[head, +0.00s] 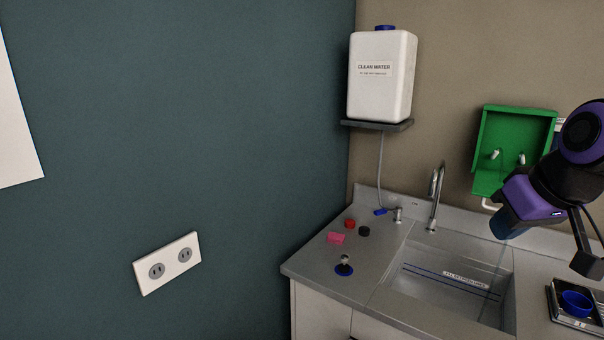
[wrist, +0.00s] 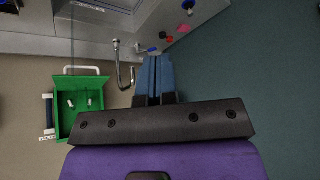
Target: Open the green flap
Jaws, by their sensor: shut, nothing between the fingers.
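A green wall box (head: 517,119) hangs on the beige wall at the right in the head view, and its front is uncovered, showing two white fittings inside. The green flap (head: 486,183) appears folded down and outward at the box's lower edge, with a white bar handle (head: 488,204) by it. In the wrist view, turned upside down, the box (wrist: 62,118), flap (wrist: 80,82) and handle (wrist: 83,70) are at the left. My gripper (head: 503,230) is shut and empty, in front of the wall above the sink; its blue fingers (wrist: 154,78) look apart from the flap.
A sink (head: 440,285) with a tall faucet (head: 436,195) lies below. A white water container (head: 382,80) stands on a shelf (head: 378,125). Small items, including a pink block (head: 336,238), lie on the counter. A blue bowl (head: 577,303) is at right.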

